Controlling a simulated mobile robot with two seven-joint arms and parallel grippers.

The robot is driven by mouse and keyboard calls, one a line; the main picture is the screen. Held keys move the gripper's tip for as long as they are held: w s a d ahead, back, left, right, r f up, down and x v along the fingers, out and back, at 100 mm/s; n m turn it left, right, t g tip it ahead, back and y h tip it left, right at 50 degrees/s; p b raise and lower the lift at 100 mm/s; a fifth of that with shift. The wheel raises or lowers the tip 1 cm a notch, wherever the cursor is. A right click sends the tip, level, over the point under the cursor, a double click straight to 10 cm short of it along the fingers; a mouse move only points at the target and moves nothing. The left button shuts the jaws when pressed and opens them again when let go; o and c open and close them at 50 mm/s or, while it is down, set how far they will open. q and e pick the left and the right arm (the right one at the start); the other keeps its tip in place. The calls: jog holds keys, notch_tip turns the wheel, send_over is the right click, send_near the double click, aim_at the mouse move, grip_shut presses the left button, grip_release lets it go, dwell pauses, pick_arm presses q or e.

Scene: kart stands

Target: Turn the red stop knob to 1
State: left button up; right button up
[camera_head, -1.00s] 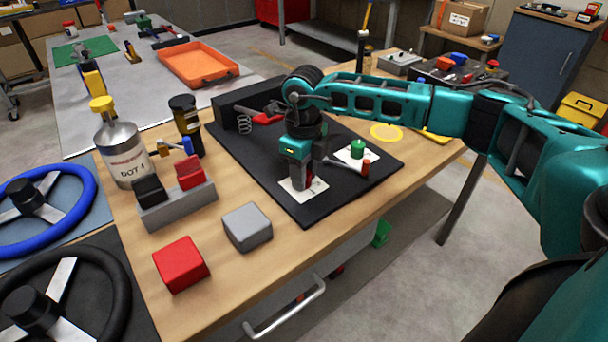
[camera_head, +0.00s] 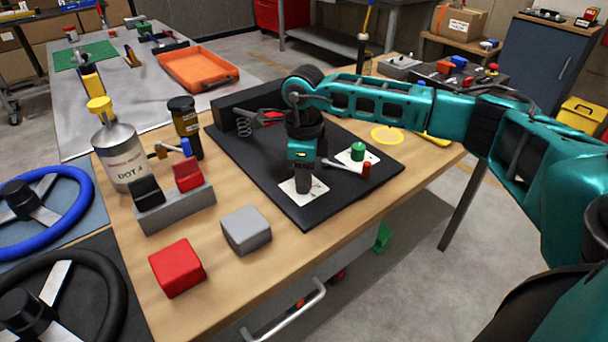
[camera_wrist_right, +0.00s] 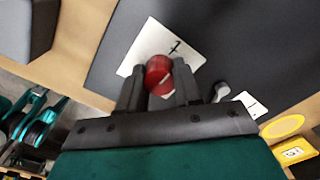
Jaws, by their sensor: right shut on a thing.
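The red stop knob (camera_wrist_right: 158,76) shows between the two fingers of my right gripper in the right wrist view. It stands on a white label card marked 1 (camera_wrist_right: 145,46), and a pale line shows on the knob. In the head view the right gripper (camera_head: 303,188) points down over the white card (camera_head: 318,187), and the knob is hidden there. The right gripper also shows in the wrist view (camera_wrist_right: 159,92), shut on the knob. The black panel (camera_head: 300,215) carries the card. My left gripper is not in view.
A green knob (camera_head: 357,151) on its own card and a red-ended lever (camera_head: 366,171) are close to the right. A grey block (camera_head: 246,230) and a red block (camera_head: 177,268) lie in front.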

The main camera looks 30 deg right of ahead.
jog(key=shift+r, duration=0.1)
jog(key=o, duration=1)
jog(key=shift+o, duration=0.2)
notch_tip(320, 180, up, 13)
dwell(0.4)
